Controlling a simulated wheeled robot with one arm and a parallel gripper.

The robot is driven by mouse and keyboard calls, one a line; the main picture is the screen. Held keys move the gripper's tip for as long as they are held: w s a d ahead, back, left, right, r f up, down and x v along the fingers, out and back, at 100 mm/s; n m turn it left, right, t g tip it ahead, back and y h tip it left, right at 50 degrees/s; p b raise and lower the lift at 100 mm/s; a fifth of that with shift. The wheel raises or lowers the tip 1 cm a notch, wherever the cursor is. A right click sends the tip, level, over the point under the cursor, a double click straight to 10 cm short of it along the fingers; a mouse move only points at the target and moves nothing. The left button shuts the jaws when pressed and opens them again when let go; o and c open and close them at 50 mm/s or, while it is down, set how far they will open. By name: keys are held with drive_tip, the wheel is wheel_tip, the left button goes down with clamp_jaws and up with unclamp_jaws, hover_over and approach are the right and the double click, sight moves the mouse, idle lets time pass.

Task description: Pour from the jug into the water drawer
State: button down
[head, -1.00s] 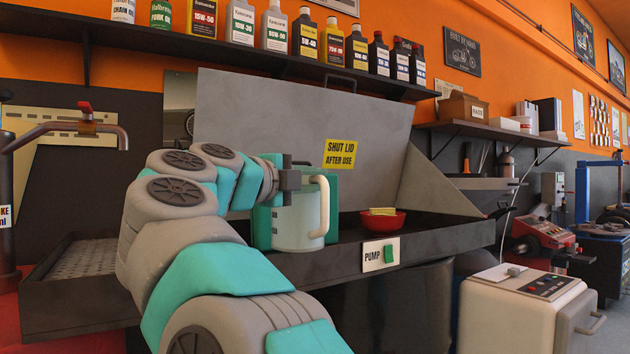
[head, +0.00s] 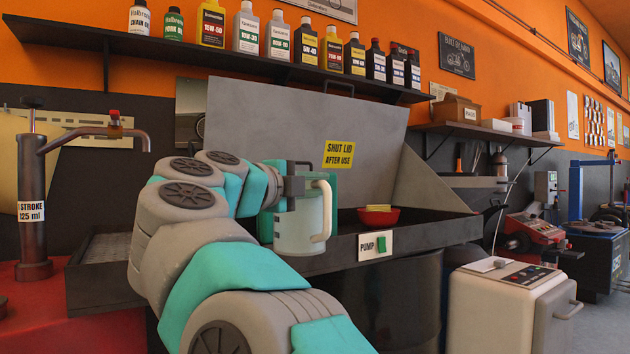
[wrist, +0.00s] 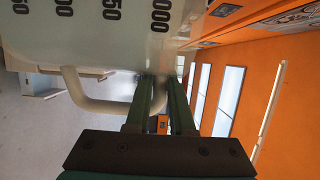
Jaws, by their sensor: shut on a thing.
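My gripper (head: 297,190) is shut on the jug (head: 300,232), a pale translucent vessel with a cream handle on its right side. The jug is held about upright in front of the grey basin. In the wrist view, the green fingers of my gripper (wrist: 161,95) reach to the jug (wrist: 100,30), whose volume marks and curved handle show. Its contents are hidden. A white cabinet (head: 495,310) with a top panel and a front handle stands at the lower right. I cannot tell whether that handle belongs to the water drawer; no open drawer shows.
The basin (head: 430,232) has a raised lid (head: 290,125) and holds a red bowl (head: 379,217). A dark pump post (head: 32,205) with a spout stands at left on a red surface. A bottle shelf (head: 150,50) runs above. Floor shows at far right.

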drive_tip(key=w+d+f+n+t+y, duration=0.1)
drive_tip(key=w+d+f, duration=0.4)
drive_tip(key=f, duration=0.8)
drive_tip(key=w+d+f+n+t+y, duration=0.1)
drive_tip(key=w+d+f+n+y, duration=0.3)
drive_tip(key=f, duration=1)
drive_tip(key=w+d+f+n+t+y, duration=0.1)
drive_tip(key=w+d+f+y, duration=0.4)
drive_tip(key=f, duration=0.9)
drive_tip(key=w+d+n, duration=0.1)
drive_tip(key=w+d, duration=0.1)
drive_tip(key=shift+w+d+f+t+y, duration=0.25)
drive_tip(key=shift+w+d+t+y, duration=0.05)
drive_tip(key=shift+w+d+y, duration=0.1)
